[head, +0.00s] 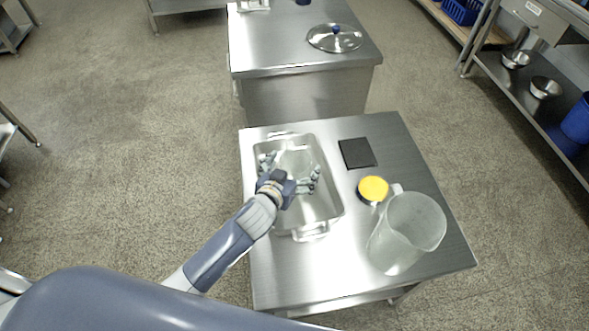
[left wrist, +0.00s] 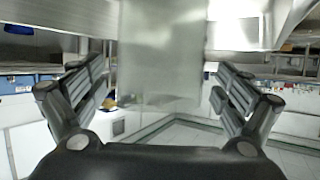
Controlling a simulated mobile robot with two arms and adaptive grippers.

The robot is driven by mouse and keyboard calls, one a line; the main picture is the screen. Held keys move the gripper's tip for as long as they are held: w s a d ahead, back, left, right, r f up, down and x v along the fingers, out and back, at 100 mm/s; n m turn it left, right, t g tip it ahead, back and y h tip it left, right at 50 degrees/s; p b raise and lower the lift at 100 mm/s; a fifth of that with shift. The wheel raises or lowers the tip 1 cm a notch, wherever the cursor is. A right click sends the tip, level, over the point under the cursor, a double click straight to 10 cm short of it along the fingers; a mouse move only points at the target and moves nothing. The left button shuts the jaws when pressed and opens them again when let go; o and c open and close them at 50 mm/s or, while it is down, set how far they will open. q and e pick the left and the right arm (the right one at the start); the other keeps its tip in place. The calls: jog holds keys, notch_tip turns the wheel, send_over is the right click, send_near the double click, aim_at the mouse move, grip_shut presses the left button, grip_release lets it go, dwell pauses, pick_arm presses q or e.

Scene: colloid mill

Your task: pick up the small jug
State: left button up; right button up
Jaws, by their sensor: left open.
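The small jug (head: 297,160) is translucent and stands in the metal tray (head: 333,213) on the near steel table. My left gripper (head: 291,168) reaches over the tray, with its open fingers on either side of the jug. The gripper hides part of the jug in the head view. In the left wrist view the jug's cloudy wall (left wrist: 160,60) stands between the two spread fingers of my left gripper (left wrist: 160,75), with gaps visible on both sides. My right gripper is not in view.
A larger translucent jug (head: 400,238) stands right of the tray, beside a yellow-topped container (head: 373,190). A flat black square (head: 357,153) lies behind them. A second steel table (head: 280,50) bears a round metal lid (head: 335,39). The near table's front-left part is clear.

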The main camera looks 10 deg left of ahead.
pick_arm(q)
jog(key=shift+x, duration=0.95)
jog(key=c, duration=1.2)
jog(key=shift+r, duration=0.1)
